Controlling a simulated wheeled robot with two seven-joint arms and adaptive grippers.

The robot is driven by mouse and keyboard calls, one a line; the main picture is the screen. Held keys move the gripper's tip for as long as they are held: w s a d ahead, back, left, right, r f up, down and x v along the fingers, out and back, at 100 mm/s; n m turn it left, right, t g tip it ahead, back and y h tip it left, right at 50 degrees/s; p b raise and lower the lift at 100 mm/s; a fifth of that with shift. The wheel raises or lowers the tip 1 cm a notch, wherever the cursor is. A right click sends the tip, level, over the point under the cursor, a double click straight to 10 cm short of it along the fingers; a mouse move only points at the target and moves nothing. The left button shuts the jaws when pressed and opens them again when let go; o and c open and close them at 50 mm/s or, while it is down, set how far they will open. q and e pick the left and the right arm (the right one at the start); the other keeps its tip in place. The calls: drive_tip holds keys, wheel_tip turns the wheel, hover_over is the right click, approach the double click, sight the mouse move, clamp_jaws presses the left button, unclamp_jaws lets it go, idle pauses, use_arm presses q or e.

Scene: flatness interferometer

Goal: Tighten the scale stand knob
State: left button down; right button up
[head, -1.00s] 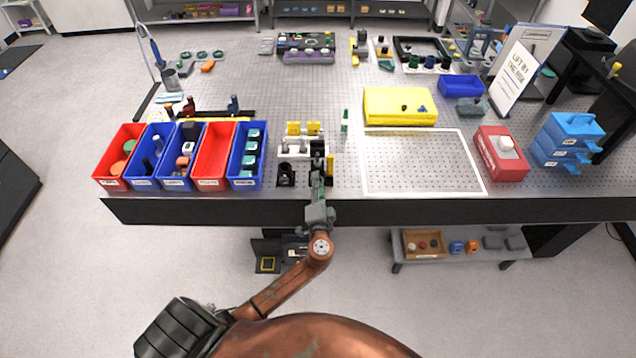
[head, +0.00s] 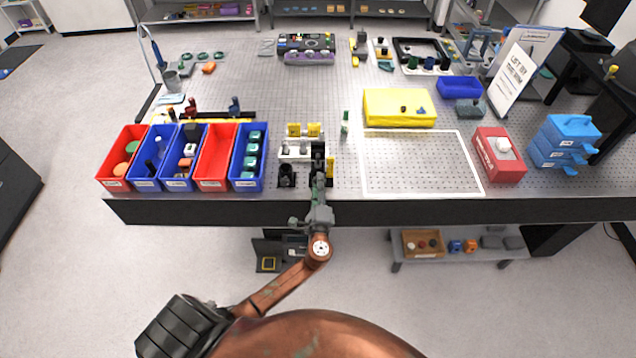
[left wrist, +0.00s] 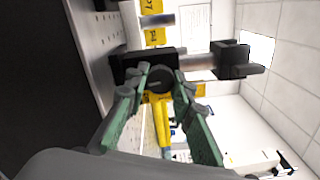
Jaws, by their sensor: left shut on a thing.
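The scale stand is black and stands near the front edge of the bench; its upper part (head: 318,150) shows just beyond my left gripper (head: 318,180) in the head view. In the left wrist view the stand (left wrist: 130,63) lies across the picture, with a round dark knob (left wrist: 160,74) facing the camera. The green fingers of my left gripper (left wrist: 165,82) sit on either side of this knob and are shut on it. In the head view the knob is hidden by the gripper. My right gripper is not in view.
A second black stand (head: 286,176) and a white fixture with yellow blocks (head: 303,130) are close by. Red and blue bins (head: 215,183) line the left front. A white-outlined area (head: 420,165) at right is clear. A green-capped bottle (head: 345,122) stands behind.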

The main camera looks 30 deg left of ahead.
use_arm(q)
drive_tip(key=shift+m, duration=0.4)
drive_tip(key=c, duration=1.7)
unclamp_jaws()
drive_tip(key=shift+o, duration=0.2)
drive_tip(key=v, duration=1.2)
